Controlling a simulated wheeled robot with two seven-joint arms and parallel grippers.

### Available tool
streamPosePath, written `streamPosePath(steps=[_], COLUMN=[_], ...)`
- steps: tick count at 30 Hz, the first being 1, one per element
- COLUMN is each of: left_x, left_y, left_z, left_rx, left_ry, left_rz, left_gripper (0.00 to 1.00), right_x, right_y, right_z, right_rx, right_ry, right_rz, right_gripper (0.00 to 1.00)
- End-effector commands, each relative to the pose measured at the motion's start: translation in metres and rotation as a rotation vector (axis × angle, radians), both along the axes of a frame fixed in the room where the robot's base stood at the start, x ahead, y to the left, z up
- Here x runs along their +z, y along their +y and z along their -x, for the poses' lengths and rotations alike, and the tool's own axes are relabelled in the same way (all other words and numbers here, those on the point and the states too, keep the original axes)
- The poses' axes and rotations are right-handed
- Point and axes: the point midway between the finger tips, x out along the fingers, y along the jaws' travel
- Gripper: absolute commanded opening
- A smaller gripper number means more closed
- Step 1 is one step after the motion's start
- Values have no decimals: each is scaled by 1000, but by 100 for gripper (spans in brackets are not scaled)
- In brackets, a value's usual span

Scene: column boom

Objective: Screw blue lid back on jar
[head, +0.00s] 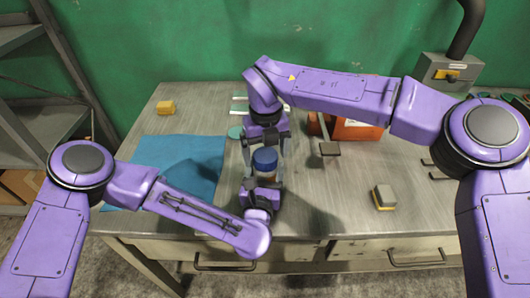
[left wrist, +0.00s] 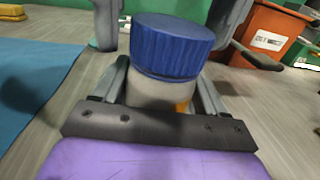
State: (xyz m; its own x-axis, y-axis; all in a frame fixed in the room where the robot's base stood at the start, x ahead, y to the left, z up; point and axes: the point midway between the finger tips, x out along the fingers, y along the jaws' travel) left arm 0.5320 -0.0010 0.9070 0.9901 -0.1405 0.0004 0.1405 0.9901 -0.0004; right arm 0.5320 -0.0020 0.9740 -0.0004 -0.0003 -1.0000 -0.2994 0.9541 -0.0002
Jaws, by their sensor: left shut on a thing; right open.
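The blue lid (head: 265,157) sits on top of the jar (head: 265,174) in the middle of the workbench. In the left wrist view the ribbed blue lid (left wrist: 172,45) covers the mouth of the pale jar (left wrist: 158,95), with a thin dark line beneath its rim. An orange patch shows low on the jar. My left gripper (head: 263,181) is shut on the jar body from the front. My right gripper (head: 265,150) points down from above, its open fingers on either side of the lid. In the left wrist view its fingers (left wrist: 107,25) stand apart from the lid. Whether the lid is threaded tight cannot be told.
A blue cloth (head: 180,165) lies left of the jar, with a yellow block (head: 166,107) behind it. An orange bin (head: 355,131) stands back right. A grey and yellow block (head: 384,198) lies front right. The bench between is mostly clear.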

Motion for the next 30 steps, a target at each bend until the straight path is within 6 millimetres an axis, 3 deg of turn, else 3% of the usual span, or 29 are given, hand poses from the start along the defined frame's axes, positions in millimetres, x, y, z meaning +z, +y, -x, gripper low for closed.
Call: streamPosePath(steps=[7,14,17,21,25,30], left_x=[-1,-1,-1,-1,-1,-1], left_y=[0,0,0,0,0,0], left_z=[0,0,0,0,0,0], left_rx=[0,0,0,0,0,0], left_ry=[1,1,1,2,2,1], left_rz=[-1,-1,-1,-1,-1,-1], left_gripper=[0,0,0,0,0,0], right_x=[35,39,41,67,80,74], right_y=[0,0,1,-1,-6,-1], right_z=[0,0,0,-3,-3,0], right_rx=[0,2,2,3,188,419], right_ry=[-3,0,-5,-77,-56,0], right_rz=[-1,-1,-1,61,82,6], right_gripper=[91,91,86,86,86,86])
